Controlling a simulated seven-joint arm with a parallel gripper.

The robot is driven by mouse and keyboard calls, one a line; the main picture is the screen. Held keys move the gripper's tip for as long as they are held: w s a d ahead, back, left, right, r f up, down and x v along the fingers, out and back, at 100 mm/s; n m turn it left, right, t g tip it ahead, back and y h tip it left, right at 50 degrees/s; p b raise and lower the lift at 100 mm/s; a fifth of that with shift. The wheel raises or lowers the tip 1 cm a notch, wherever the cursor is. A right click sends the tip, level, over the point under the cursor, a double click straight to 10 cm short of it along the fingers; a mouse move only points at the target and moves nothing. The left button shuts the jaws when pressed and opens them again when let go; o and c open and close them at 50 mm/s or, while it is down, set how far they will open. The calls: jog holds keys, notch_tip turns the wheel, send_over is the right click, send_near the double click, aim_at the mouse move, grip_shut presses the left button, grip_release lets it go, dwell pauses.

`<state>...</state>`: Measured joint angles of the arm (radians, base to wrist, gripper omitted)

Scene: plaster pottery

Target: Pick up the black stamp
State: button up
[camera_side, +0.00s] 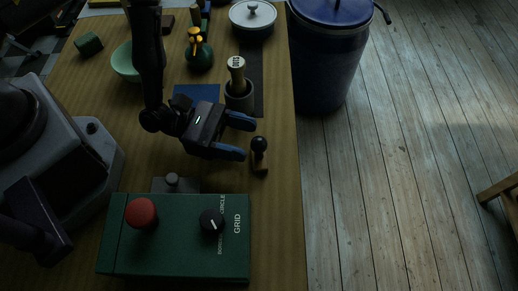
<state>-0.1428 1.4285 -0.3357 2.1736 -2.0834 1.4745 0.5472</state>
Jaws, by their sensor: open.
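The black stamp (259,146) stands upright on the wooden table near its right edge, with a round black knob on top and a brown base. My gripper (243,138) is open, its two blue-tipped fingers pointing right toward the stamp. The fingertips appear just left of the stamp's knob, one farther back and one nearer the camera. I cannot tell from this single view whether they touch it or how high they are above the table.
A green control box (180,253) with a red button and black dial is in front. A dark cup (239,97) holding a wooden-handled tool stands behind my gripper. A blue bin (330,60) is beside the table at the right. A pale green bowl (124,63) is at the back left.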

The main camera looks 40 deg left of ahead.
aim_at(259, 140)
jog(key=shift+x, duration=1.95)
jog(key=shift+s+r, duration=0.1)
jog(key=shift+r, duration=0.05)
jog(key=c, duration=0.9)
jog(key=shift+c, duration=0.2)
jog(key=shift+r, duration=0.1)
